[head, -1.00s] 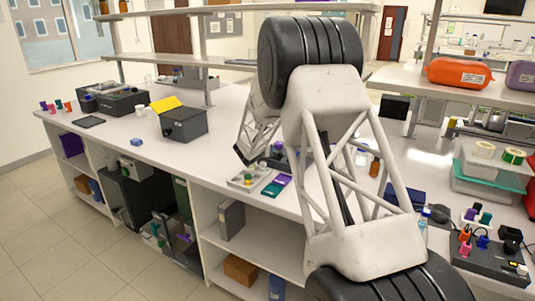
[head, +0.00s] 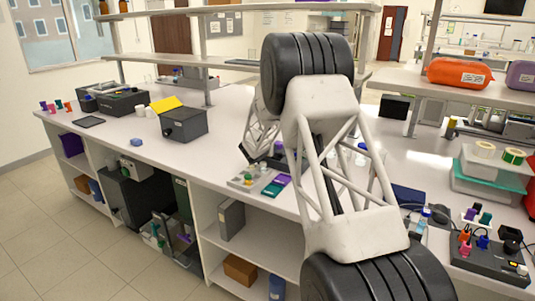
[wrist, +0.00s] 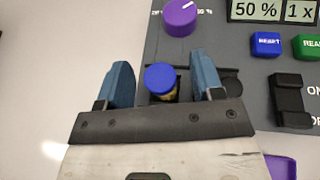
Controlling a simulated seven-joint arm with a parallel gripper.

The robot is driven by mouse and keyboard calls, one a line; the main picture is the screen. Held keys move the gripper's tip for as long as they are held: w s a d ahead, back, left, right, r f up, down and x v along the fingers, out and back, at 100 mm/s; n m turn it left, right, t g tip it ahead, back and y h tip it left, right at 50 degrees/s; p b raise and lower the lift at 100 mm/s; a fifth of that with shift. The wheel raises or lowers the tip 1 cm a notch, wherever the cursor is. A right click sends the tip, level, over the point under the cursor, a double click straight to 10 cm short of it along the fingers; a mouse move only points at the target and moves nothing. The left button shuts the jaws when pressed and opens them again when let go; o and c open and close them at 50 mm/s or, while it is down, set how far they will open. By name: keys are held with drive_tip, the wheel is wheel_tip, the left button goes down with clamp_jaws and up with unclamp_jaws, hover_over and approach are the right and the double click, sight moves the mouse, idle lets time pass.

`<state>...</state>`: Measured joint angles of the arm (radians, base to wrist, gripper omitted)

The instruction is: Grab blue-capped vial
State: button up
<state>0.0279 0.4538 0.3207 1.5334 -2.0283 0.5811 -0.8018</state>
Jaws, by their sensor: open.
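The blue-capped vial (wrist: 160,80) stands at the edge of a dark grey device panel in the wrist view. Its blue cap faces the camera, and a little of its yellowish body shows below. My gripper (wrist: 160,70) is open, with one blue finger on each side of the vial. Gaps show between the cap and both fingers. The vial's lower part is hidden by the cap and my gripper's body. In the head view my arm covers much of the work area, and I cannot make out the vial there.
The device panel carries a purple knob (wrist: 181,17), a blue button (wrist: 266,44), a green button (wrist: 306,46) and a black switch (wrist: 289,100). Bare white bench (wrist: 40,80) lies left of it. In the head view a dark box (head: 184,124) stands on the bench.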

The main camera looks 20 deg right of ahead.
idle(0.6)
drive_tip(key=c, duration=1)
drive_tip(key=shift+r, duration=0.1)
drive_tip(key=shift+r, duration=1.55)
drive_tip(key=s, duration=0.5)
drive_tip(key=s+a+r, duration=0.1)
drive_tip(key=s, duration=0.9)
drive_tip(key=shift+s+a+r, duration=0.3)
drive_tip(key=shift+s, duration=0.1)
drive_tip(key=shift+w+a, duration=0.1)
